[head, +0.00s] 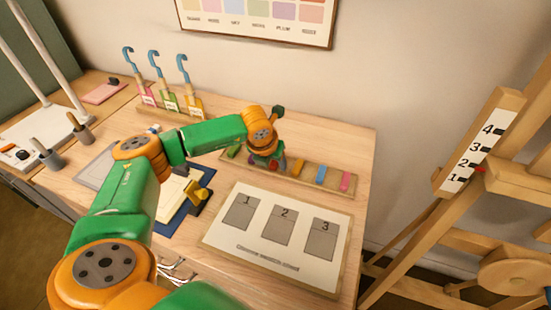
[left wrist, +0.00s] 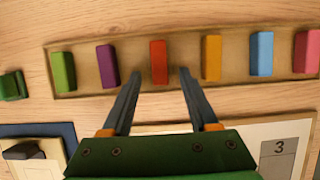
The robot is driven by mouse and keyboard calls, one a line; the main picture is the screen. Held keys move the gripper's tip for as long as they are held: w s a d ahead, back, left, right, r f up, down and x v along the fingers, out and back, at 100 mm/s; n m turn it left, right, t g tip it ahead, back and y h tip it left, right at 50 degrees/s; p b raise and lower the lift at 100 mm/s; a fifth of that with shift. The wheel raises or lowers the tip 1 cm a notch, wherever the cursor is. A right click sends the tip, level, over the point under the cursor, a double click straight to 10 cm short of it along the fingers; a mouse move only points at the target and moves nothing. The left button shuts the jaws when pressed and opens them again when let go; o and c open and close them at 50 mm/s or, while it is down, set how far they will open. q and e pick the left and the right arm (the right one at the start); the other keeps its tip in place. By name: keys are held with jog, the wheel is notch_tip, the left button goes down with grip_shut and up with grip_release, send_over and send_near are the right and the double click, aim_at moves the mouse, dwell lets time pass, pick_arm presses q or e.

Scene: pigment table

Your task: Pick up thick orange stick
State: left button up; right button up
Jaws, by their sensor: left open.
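The orange stick (left wrist: 212,57) stands in a wooden tray, between a red stick (left wrist: 158,62) on its left and a blue stick (left wrist: 261,54) on its right. It also shows in the head view (head: 297,167), just right of my left gripper (head: 268,163). In the left wrist view my left gripper (left wrist: 158,74) is open and empty, pointing at the tray. Its fingertips lie to either side of the red stick, near its lower end. The orange stick is outside the fingers, to their right. I cannot tell the fingers' height above the tray.
The tray (left wrist: 80,84) also holds green (left wrist: 63,72), purple (left wrist: 107,66) and pink (left wrist: 307,51) sticks. A board (head: 270,265) with slots marked 1, 2 and 3 lies in front. Pigment tubes (head: 170,102) with blue hooks stand at the back left. A wooden easel (head: 500,160) is at the right.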

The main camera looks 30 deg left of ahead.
pick_arm(q)
grip_shut()
jog(key=shift+r, duration=0.1)
jog(key=shift+r+b, duration=0.3)
jog(key=shift+b, duration=0.1)
jog(key=s+d+r+b, duration=0.2)
jog(key=s+r+b, duration=0.3)
jog(key=s+r, duration=0.7)
jog(key=shift+s+r, duration=0.15)
jog(key=shift+s, duration=0.8)
jog(key=c, duration=0.8)
grip_release()
grip_shut()
